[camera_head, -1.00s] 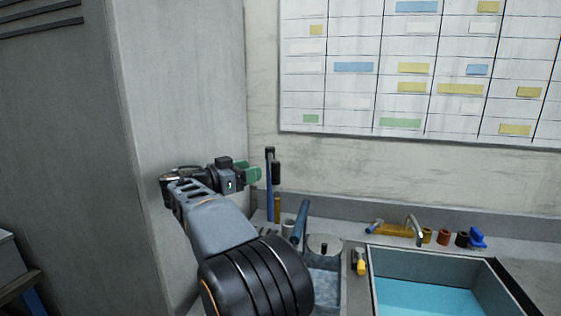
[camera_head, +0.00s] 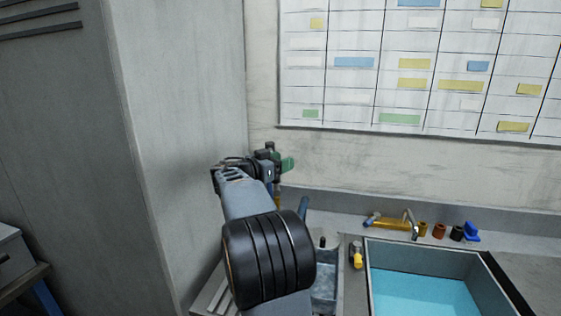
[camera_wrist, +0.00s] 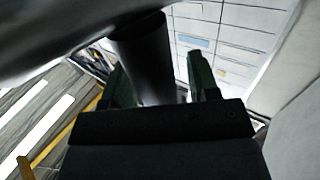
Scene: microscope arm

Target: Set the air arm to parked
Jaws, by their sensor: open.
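My gripper (camera_head: 284,164) is at the upright post near the wall corner, left of the sink, and hides most of it in the head view. In the wrist view my gripper (camera_wrist: 160,82) has its two green fingers apart. A dark cylinder (camera_wrist: 143,52) shows between them, and I cannot tell whether either finger touches it. It may be a grip on the air arm, but no label or parked mark is readable. A blurred grey shape (camera_wrist: 60,30) fills the upper left of the wrist view. A tilted blue tube (camera_head: 303,208) stands just right of my gripper.
A sink with blue water (camera_head: 425,298) is at the lower right. A yellow-tipped item (camera_head: 357,256) lies by its left rim. A tap (camera_head: 411,224) and several small pots line the back ledge. A tall grey cabinet (camera_head: 180,130) stands close on the left.

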